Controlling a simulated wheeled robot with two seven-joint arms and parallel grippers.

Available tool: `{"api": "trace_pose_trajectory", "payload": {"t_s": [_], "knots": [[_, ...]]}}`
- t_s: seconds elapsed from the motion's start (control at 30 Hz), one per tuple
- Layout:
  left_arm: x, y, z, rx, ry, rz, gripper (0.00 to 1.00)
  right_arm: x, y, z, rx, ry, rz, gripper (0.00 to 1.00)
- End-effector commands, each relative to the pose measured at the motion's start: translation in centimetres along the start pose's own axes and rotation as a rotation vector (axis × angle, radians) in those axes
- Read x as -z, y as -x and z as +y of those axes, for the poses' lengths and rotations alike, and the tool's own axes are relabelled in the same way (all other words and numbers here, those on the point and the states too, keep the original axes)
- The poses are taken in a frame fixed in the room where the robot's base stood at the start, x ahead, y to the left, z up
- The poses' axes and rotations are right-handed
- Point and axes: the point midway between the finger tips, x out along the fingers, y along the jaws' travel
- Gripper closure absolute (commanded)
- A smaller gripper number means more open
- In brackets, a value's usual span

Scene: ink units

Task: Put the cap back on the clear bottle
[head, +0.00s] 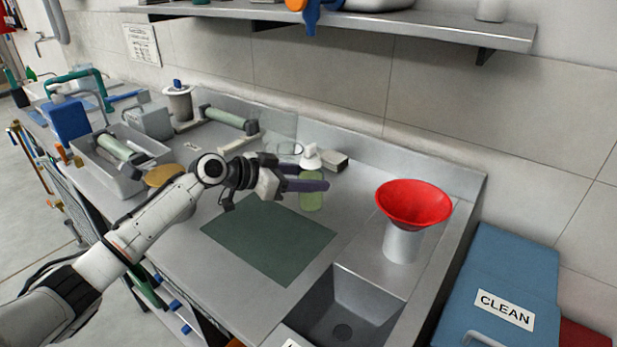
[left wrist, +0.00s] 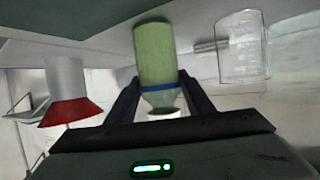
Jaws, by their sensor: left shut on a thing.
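The clear bottle (head: 312,203) with green contents stands upright near the back right edge of the dark green mat (head: 262,243). My left gripper (head: 308,186) is shut around its upper part. In the left wrist view the picture is upside down, and the bottle (left wrist: 156,55) shows between the two fingers (left wrist: 158,92), with a blue band and a clear shoulder. A white top piece (head: 311,158) shows above the fingers; I cannot tell whether it is a cap seated on the bottle. I cannot tell whether the bottle's base touches the worktop. My right gripper is not in view.
A red funnel (head: 413,203) stands on a pale cylinder (head: 402,244) at the right. A sink (head: 352,308) opens in front. A blue CLEAN bin (head: 500,290) is beyond the right edge. A clear beaker (left wrist: 242,50) and a small grey block (head: 335,161) are near the bottle.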

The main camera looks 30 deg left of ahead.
Motion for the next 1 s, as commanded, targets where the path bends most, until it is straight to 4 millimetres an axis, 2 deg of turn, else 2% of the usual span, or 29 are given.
{"api": "trace_pose_trajectory", "payload": {"t_s": [0.1,0.27,0.3,0.4,0.77,0.87,1.0], "knots": [[0.4,0.1,-0.1,0.002,-0.002,0.007,1.0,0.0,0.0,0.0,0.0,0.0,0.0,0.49],[0.0,-0.1,-0.1,0.002,-0.002,0.007,1.0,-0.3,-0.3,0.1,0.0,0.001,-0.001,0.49],[-0.2,-0.1,0.0,0.0,-0.001,0.001,0.49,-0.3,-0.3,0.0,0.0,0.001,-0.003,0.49],[-0.1,-0.1,0.0,0.0,-0.001,0.001,0.34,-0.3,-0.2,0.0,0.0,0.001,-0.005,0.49],[0.3,0.1,0.0,0.0,-0.001,0.001,0.34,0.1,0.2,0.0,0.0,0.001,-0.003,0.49],[-0.1,1.2,-0.1,0.003,-0.003,-0.002,0.34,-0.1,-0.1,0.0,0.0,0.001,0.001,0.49],[-0.2,4.0,-0.1,0.003,-0.005,-0.003,0.34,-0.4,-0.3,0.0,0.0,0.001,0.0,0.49]]}}
